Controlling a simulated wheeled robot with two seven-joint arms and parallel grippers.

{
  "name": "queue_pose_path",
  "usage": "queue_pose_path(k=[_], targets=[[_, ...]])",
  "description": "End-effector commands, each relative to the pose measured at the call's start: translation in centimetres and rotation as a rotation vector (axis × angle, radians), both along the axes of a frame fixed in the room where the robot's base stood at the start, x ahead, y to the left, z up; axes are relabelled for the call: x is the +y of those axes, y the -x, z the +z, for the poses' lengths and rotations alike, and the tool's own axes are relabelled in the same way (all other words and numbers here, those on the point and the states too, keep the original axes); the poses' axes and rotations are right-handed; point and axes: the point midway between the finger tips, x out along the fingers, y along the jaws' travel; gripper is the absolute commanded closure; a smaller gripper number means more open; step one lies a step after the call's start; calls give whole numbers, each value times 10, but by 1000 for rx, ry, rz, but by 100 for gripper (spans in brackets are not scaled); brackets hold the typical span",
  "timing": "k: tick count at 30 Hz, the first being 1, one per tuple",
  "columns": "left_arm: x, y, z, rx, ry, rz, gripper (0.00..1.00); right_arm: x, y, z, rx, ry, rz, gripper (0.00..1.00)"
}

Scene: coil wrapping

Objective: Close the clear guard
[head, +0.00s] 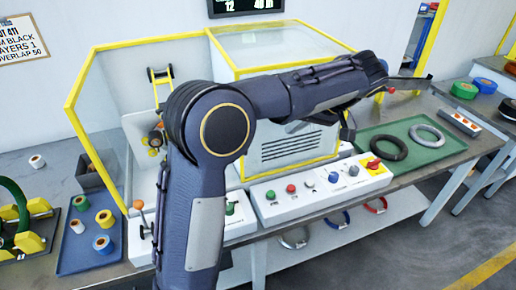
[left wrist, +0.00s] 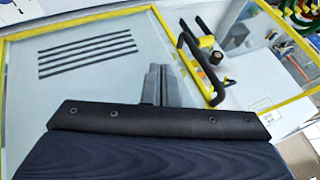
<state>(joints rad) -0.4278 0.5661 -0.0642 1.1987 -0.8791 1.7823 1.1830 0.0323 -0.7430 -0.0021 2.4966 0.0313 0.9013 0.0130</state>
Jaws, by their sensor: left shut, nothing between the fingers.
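The clear guard (head: 278,45) has yellow-framed see-through panels and stands over the white machine in the head view. Its right-hand part covers the vented cabinet. Left of that, the roller area shows between yellow frame bars. In the left wrist view a clear panel with a yellow frame (left wrist: 75,27) fills the left, and a black bar handle (left wrist: 200,62) lies just right of my fingers. My left gripper (left wrist: 155,82) is shut and empty, its fingers apart from the handle as far as I can see. In the head view my left arm hides part of the guard, and the fingers are unclear.
A control panel (head: 315,188) with buttons runs along the machine's front. A green tray (head: 437,150) with a black and a grey ring lies at right. A blue tray (head: 75,248) with tape rolls lies at left, near a green ring on yellow holders. A bench stands far right.

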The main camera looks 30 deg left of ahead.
Motion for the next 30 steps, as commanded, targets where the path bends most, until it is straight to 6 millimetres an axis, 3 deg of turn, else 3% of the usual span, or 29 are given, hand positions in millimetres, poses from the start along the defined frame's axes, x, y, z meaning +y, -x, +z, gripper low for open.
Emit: queue_pose_path(k=[5,16,22,30], targets=[[14,1,-17,2,-5,8,100,0,0,0,0,0,0,48],[60,3,-79,3,-2,5,100,0,0,6,0,0,0,48],[81,22,-77,0,0,5,100,0,0,13,0,0,0,48],[89,29,-78,-1,-1,2,100,0,0,14,0,0,0,48]])
